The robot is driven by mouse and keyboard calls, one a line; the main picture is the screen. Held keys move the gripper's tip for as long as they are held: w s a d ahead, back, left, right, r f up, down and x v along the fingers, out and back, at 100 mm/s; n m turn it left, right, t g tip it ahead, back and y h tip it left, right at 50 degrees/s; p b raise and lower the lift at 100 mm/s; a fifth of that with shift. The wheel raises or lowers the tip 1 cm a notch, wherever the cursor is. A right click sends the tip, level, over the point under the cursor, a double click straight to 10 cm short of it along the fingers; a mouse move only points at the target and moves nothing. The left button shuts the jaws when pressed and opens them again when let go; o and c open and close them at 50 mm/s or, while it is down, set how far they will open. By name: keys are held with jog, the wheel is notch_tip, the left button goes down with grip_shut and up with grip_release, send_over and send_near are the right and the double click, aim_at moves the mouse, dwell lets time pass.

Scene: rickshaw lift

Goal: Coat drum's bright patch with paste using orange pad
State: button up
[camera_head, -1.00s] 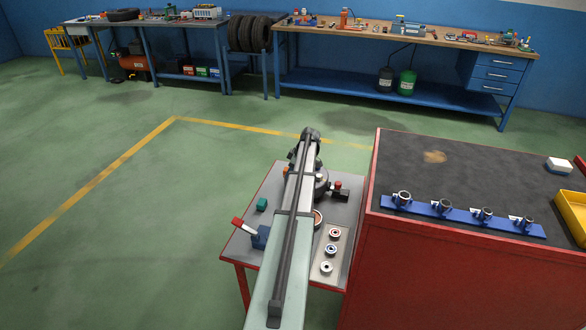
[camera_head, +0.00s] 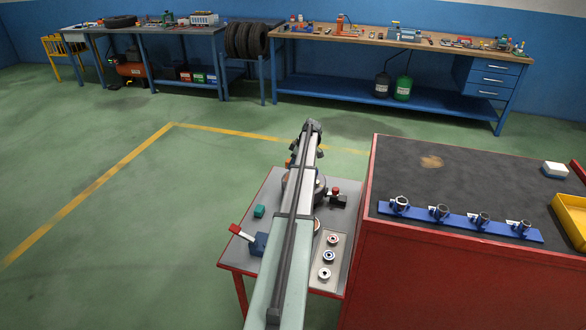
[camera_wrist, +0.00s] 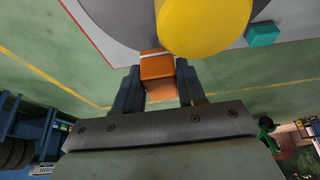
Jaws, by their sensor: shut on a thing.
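My gripper (camera_wrist: 158,78) is shut on the orange pad (camera_wrist: 157,68), which sits between its two dark fingers in the wrist view. Just beyond the pad is a large yellow rounded face (camera_wrist: 203,22), in front of a grey round body. The pad's far edge is close to the yellow face; I cannot tell if they touch. In the head view a dark round body (camera_head: 320,186), perhaps the drum, stands on the small red-edged table (camera_head: 284,262), partly hidden behind my arm. A small orange spot (camera_head: 287,163) shows beside my arm's far end. I cannot make out any paste.
A tall red cabinet (camera_head: 440,280) stands close on the right. Floor is clear on the left.

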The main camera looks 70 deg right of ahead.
jog(key=shift+r, duration=2.6)
